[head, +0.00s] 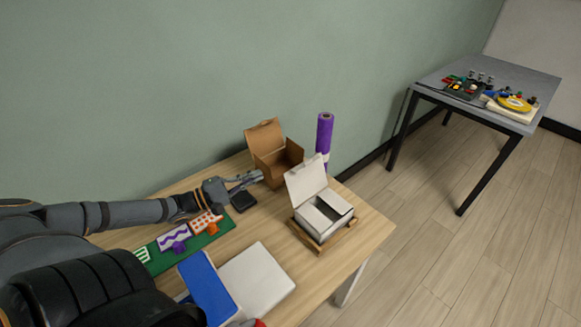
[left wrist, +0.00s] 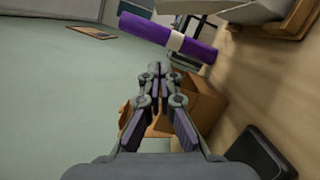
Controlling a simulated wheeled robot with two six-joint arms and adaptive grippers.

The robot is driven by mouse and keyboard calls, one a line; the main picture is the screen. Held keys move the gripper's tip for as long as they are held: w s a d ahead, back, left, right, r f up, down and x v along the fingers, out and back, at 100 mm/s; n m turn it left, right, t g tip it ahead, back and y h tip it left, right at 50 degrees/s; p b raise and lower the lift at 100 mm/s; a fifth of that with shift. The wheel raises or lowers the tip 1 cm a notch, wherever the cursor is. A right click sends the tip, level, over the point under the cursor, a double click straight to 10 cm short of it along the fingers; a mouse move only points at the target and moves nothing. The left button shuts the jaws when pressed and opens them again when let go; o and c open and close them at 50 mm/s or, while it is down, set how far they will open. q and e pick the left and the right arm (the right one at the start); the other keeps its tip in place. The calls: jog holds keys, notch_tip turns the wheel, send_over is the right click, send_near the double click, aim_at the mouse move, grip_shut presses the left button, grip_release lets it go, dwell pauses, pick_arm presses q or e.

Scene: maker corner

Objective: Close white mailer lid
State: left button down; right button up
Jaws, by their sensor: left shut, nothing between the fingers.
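The white mailer (head: 322,211) sits in a wooden tray (head: 318,247) on the right part of the table. Its lid (head: 306,179) stands up, open, on the side toward the wall. In the left wrist view, part of a pale box (left wrist: 222,10) that looks like the mailer shows at the top right, cut by the edge. My left gripper (head: 258,176) is shut and empty, left of the mailer and in front of the brown box. It also shows in the left wrist view (left wrist: 157,70). My right gripper is not in view.
An open brown cardboard box (head: 279,163) and a purple roll (head: 324,134) stand behind the mailer. A black square item (head: 243,202) lies below my gripper. A green mat (head: 196,243), a blue item (head: 206,288) and a white box (head: 257,279) lie nearer. A grey table (head: 490,88) stands apart.

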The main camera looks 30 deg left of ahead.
aim_at(310, 179)
pick_arm(q)
jog(key=w+d+r+b, duration=0.2)
jog(key=w+d+b, duration=0.5)
jog(key=d, duration=0.1)
jog(key=shift+w+d, duration=0.3)
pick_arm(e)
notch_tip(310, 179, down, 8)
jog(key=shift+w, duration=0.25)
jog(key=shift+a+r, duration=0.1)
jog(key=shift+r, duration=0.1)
